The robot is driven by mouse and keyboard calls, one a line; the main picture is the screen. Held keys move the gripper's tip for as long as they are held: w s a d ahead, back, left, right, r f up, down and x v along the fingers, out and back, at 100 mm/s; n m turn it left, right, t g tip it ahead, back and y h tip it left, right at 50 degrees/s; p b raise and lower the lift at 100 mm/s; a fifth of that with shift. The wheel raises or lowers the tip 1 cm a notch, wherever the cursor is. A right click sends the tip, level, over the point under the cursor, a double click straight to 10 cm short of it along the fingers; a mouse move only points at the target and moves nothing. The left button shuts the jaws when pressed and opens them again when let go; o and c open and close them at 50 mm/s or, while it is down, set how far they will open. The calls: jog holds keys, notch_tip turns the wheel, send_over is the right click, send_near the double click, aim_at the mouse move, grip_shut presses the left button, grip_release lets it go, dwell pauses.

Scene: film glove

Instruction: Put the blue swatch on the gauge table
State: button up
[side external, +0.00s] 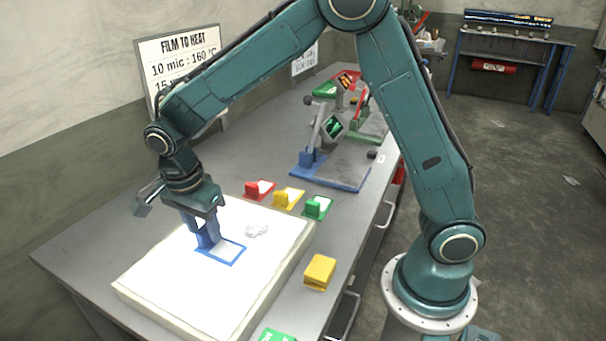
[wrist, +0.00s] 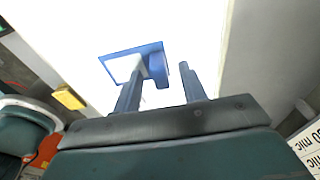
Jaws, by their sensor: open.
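The blue swatch (side external: 224,251), a thin blue frame with a pale window and an upright grip block, lies flat on the glowing white light panel (side external: 150,283). My gripper (side external: 206,238) points down at its grip end with the fingers open. In the wrist view my gripper (wrist: 160,78) has its two fingers apart, with the blue swatch (wrist: 124,66) ahead of them and its block between or just beyond the tips; contact cannot be told. The gauge table appears to be the blue-edged grey plate (side external: 345,176) under a gauge with a green-lit screen (side external: 333,127).
Red (side external: 259,189), yellow (side external: 288,197) and green (side external: 317,207) swatches stand in a row behind the panel. A crumpled clear film (side external: 257,231) lies on the panel. A yellow block (side external: 319,271) sits by the bench's right edge. A sign (side external: 181,62) stands behind.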

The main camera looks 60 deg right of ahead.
jog(key=shift+d+f, duration=0.1)
jog(key=shift+f, duration=0.55)
grip_shut()
